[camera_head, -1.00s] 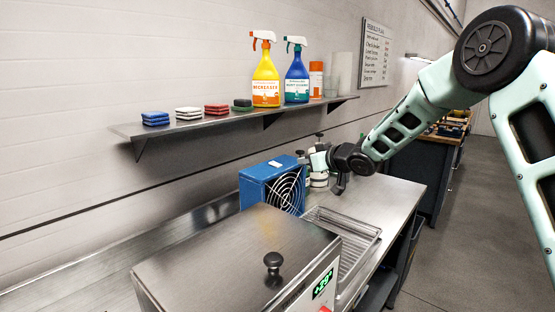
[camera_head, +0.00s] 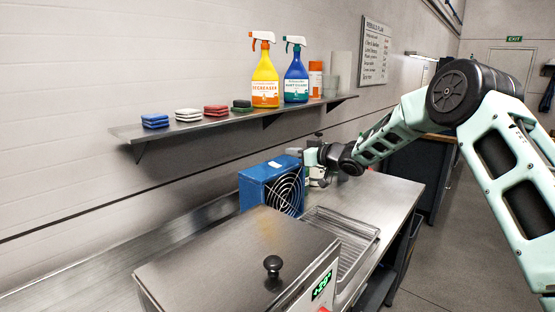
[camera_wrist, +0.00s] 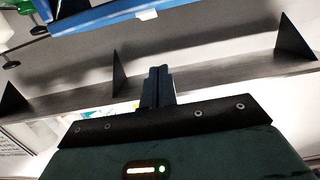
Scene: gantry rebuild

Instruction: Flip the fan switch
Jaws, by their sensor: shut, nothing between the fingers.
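The blue fan box (camera_head: 262,190) stands on the steel bench, its round black-and-white grille facing the right front. A small pale piece (camera_head: 278,164) shows on its top; I cannot tell whether it is the switch or which way it is set. My gripper (camera_head: 296,151) is just behind and above the box's right end, pointing left. In the wrist view my gripper's two fingers (camera_wrist: 158,70) are together, with nothing between them. There a blue edge (camera_wrist: 100,18), likely the fan box, crosses the top with a small white piece (camera_wrist: 147,14) on it, apart from the fingertips.
A wall shelf (camera_head: 200,124) with spray bottles (camera_head: 265,82) and stacked pads (camera_head: 155,121) hangs above; its brackets (camera_wrist: 118,75) show in the wrist view. A lidded steel unit (camera_head: 235,250) and a ribbed tray (camera_head: 340,235) are in front. The bench's right part (camera_head: 385,195) is clear.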

